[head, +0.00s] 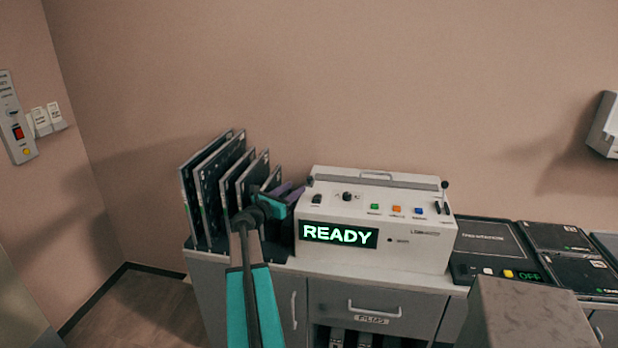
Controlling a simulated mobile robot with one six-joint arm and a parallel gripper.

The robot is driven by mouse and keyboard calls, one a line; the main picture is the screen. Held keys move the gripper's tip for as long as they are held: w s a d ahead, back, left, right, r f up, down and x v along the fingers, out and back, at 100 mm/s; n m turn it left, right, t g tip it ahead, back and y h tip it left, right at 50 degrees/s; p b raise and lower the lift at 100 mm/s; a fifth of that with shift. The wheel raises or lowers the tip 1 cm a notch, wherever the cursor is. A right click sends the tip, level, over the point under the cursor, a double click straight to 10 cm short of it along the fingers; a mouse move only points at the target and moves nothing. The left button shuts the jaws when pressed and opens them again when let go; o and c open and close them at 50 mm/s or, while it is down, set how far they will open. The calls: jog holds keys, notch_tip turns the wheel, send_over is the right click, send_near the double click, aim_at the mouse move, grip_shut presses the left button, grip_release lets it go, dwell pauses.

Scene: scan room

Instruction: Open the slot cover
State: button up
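A white machine (372,215) with a lit "READY" display stands on the counter. A long grey strip with a small handle, which looks like the slot cover (376,179), lies along its top rear edge and appears down. My gripper (296,191), with purple fingers on a teal body, is at the machine's left end. It is near the upper left corner, apart from the handle. The fingers are small and partly overlap in this view, so I cannot tell how far apart they are or whether they touch the machine.
Several dark plates (215,190) stand upright in a rack left of the machine, close behind my arm. Dark flat units (495,245) lie on the counter to the right. Buttons, a knob and small levers sit on the machine's sloped top. A drawer (365,308) is below.

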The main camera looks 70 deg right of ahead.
aim_at(308, 178)
jog(key=shift+p+x, duration=1.25)
jog(key=shift+x, duration=4.4)
jog(key=shift+c, duration=0.3)
grip_shut()
